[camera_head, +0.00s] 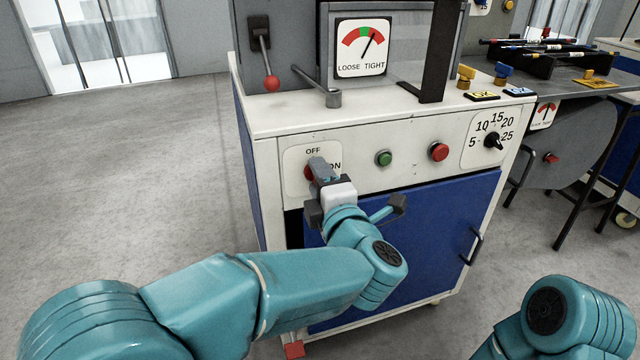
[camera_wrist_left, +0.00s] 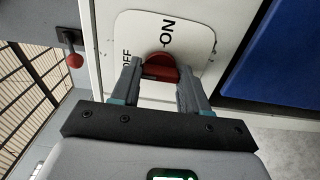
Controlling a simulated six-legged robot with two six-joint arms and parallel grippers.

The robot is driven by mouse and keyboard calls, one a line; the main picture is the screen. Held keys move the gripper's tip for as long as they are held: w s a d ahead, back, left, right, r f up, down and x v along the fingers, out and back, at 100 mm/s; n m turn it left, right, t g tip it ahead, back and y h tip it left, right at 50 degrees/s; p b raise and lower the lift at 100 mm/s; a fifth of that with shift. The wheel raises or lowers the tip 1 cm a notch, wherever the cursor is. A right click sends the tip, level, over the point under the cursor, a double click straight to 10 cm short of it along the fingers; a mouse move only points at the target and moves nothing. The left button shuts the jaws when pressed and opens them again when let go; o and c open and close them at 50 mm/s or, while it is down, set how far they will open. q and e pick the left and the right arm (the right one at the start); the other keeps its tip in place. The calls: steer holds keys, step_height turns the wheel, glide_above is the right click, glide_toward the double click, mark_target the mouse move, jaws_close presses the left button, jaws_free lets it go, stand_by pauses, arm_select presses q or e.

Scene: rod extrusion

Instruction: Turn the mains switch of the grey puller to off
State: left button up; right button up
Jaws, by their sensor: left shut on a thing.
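The mains switch (camera_head: 309,171) is a red knob on a white plate marked OFF and ON, on the upper left of the grey puller's front (camera_head: 350,185). My left gripper (camera_head: 320,168) is at the switch and covers much of it in the head view. In the left wrist view the red switch (camera_wrist_left: 160,68) sits between the two fingers of my left gripper (camera_wrist_left: 157,72), which is shut on it. The OFF label is at left and the ON label above the knob there. My right gripper is out of view; only part of that arm shows at the lower right.
A green button (camera_head: 383,158), a red button (camera_head: 438,151) and a numbered dial (camera_head: 492,141) are to the right on the same panel. A red-knobbed lever (camera_head: 271,83) and a LOOSE/TIGHT gauge (camera_head: 362,47) stand above. Open floor (camera_head: 130,170) lies to the left.

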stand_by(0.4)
arm_select(q)
steer(key=o, duration=1.1)
steer(key=shift+c, duration=0.2)
